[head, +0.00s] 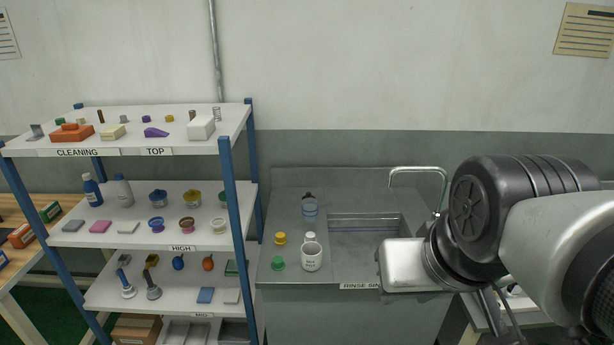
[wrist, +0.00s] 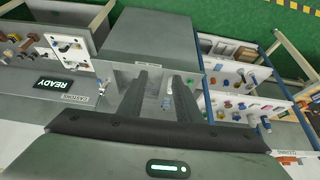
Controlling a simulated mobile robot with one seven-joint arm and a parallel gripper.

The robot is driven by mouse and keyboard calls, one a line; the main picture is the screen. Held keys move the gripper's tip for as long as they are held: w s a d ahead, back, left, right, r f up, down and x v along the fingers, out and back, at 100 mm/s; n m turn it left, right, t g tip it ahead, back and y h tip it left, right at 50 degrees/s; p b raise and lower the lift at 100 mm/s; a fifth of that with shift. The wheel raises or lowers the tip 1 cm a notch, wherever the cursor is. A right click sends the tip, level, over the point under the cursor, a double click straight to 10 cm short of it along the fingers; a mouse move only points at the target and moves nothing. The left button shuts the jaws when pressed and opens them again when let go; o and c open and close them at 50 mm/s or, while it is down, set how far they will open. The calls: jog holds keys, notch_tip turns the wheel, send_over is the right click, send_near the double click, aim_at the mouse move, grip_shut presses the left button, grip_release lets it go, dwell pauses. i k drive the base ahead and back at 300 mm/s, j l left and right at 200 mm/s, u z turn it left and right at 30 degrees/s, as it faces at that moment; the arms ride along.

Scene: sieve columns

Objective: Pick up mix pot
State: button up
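The mix pot is most likely the white pot (head: 312,257) with small dark lettering, too small to read surely. It stands upright near the front of the steel sink counter (head: 290,200), left of the basin, in the head view. I cannot make it out surely in the wrist view. My gripper (wrist: 166,80) shows in the wrist view with its two dark fingers apart and nothing held between them. It is well away from the pot. In the head view my arm fills the right side and my fingers are not clearly seen.
Close around the pot are a green lid or jar (head: 278,263), a yellow one (head: 280,239), a small white one behind it and a clear blue container (head: 309,209). The basin (head: 365,225) and tap (head: 418,170) are to the right. A loaded shelf rack (head: 230,190) stands left.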

aim_at(312, 252)
jog(key=i+j+z, duration=0.55)
jog(key=i+j, duration=0.3)
